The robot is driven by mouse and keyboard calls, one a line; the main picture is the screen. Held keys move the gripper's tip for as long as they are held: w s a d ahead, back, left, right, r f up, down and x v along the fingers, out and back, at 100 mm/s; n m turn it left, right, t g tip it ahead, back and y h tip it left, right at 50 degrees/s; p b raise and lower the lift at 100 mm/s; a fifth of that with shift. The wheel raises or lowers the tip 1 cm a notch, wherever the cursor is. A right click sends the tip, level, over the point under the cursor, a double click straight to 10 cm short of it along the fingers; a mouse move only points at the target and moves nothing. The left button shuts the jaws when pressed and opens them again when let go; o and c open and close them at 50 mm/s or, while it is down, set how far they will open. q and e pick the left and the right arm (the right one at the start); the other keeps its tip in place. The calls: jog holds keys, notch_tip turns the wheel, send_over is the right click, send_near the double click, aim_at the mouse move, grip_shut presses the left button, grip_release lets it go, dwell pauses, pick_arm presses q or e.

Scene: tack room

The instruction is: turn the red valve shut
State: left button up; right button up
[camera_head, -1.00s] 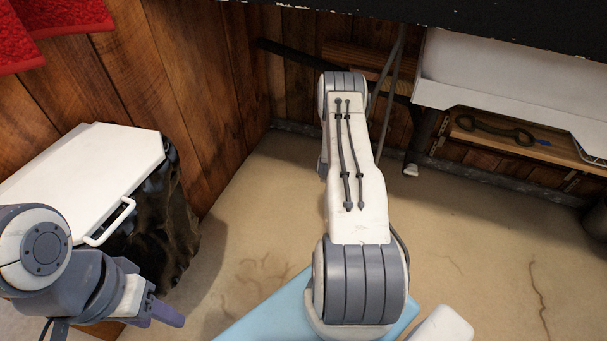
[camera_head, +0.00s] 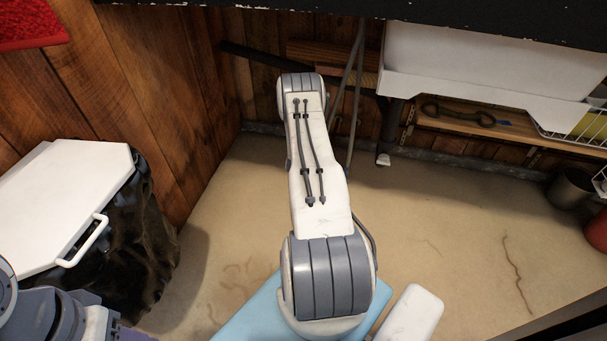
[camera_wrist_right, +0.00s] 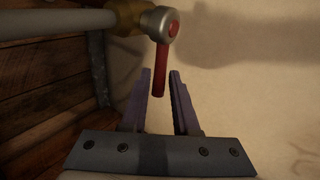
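The red valve (camera_wrist_right: 159,70) shows in the right wrist view as a red lever on a brass body at the end of a grey pipe (camera_wrist_right: 60,22). Its lever points down in that picture, and its tip lies between the fingertips of my right gripper (camera_wrist_right: 160,72). The gripper is open, with a gap on each side of the lever; I cannot tell its depth. In the head view the valve and my right gripper are hidden behind my right arm. My left arm is at the lower left edge; its gripper (camera_head: 130,334) is mostly cut off.
A white-lidded black bin (camera_head: 60,200) stands at the left by the wooden wall. A white sink-like unit (camera_head: 480,75) hangs at the upper right, above a wooden shelf (camera_head: 460,120). A metal pot (camera_head: 570,188) stands at the right. The floor between is mostly clear.

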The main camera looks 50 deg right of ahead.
jog(key=p+v, duration=0.5)
jog(key=v, duration=0.5)
jog(key=shift+r, duration=0.2)
jog(key=shift+s+a, duration=0.1)
